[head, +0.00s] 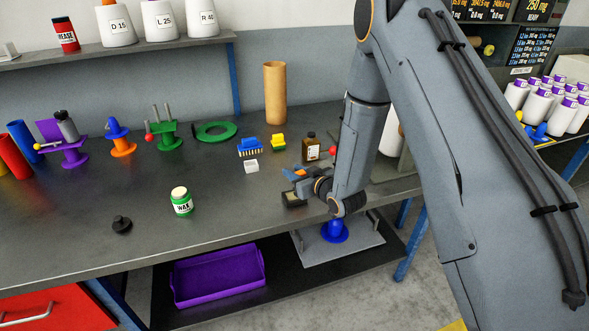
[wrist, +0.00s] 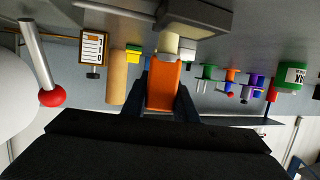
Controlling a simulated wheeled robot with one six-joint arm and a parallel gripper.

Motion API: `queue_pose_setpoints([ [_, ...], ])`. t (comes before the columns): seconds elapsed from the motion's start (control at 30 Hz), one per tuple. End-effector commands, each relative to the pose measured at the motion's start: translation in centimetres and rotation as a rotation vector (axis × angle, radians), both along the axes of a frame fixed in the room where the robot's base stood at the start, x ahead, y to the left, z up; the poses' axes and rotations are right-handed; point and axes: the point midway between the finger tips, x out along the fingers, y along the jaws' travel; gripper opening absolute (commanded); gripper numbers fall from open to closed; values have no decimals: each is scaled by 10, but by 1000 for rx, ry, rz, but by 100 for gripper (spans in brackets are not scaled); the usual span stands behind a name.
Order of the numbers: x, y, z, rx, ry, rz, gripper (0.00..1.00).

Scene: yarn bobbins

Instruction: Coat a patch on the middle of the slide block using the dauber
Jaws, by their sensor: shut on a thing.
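My gripper (wrist: 163,85) is shut on the orange handle of the dauber (wrist: 163,88), with one dark finger on each side. The dauber's cream tip (wrist: 172,42) points at a dark grey block (wrist: 195,16), which looks like the slide block. The tip is close to the block's edge; I cannot tell whether they touch. In the head view my gripper (head: 298,174) is at the bench's front right, just above the dark block (head: 293,199). Any coating on the block is not discernible.
A black lid (head: 122,225) lies left of the jar. A red ball on a rod (wrist: 52,97) is close by. The front middle bench is clear.

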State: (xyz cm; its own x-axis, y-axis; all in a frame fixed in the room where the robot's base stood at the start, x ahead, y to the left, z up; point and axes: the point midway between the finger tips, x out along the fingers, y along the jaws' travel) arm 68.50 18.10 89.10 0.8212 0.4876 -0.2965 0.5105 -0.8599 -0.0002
Motion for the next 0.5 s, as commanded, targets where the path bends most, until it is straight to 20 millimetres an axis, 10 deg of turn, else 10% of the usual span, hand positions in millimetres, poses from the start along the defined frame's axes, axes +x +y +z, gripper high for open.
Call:
queue_pose_setpoints([
  [0.5, 0, 25, -7, 0, 1, -17, 4],
])
